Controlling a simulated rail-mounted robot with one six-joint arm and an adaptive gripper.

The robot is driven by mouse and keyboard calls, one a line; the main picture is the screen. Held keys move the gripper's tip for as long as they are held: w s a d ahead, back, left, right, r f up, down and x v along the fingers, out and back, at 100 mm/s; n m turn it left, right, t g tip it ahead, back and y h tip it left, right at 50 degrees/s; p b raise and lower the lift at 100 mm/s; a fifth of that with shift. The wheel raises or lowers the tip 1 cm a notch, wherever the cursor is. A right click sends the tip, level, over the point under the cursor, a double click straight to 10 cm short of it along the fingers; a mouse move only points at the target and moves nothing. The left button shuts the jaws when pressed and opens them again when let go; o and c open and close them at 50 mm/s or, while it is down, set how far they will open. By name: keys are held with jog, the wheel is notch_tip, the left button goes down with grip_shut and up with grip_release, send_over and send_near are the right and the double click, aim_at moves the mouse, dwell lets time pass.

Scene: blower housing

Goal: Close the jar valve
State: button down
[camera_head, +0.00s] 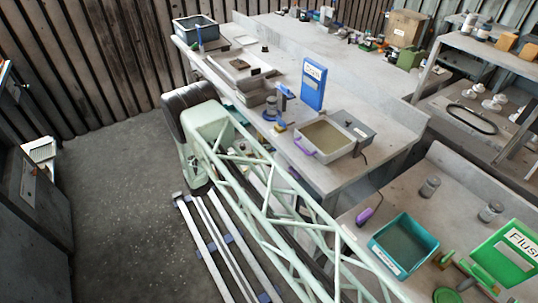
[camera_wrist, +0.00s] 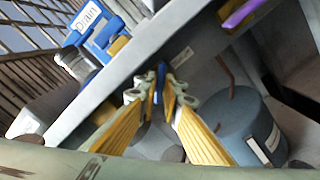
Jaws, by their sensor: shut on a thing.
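In the wrist view my gripper (camera_wrist: 162,92) has its yellow fingers nearly together on a narrow blue handle (camera_wrist: 161,73), which stands upright between the tips at the bench edge. I cannot tell for sure that this handle belongs to the jar valve. A clear jar with a blue part (camera_wrist: 75,62) stands to the left, beside the blue Drain sign (camera_wrist: 92,28). In the head view the Drain sign (camera_head: 313,84) stands on the bench near a dark blue round part (camera_head: 271,107). My gripper is hidden behind my arm there.
A blue-grey drum (camera_wrist: 235,125) with a white label stands below the bench (camera_wrist: 115,78), close to my fingers' right. In the head view, a grey tray with a purple handle (camera_head: 325,139), a teal bin (camera_head: 404,245) and a green Flush sign (camera_head: 505,252) stand to the right.

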jog(key=m+b, duration=0.4)
jog(key=shift+f, duration=0.2)
jog(key=shift+r+m+b, duration=0.15)
jog(key=shift+m+b, duration=1.6)
jog(key=shift+m, duration=0.15)
jog(key=c, duration=2.8)
grip_release()
jog(key=shift+r+n+p, duration=0.15)
jog(key=shift+n+p, duration=0.35)
jog(key=shift+p, duration=0.25)
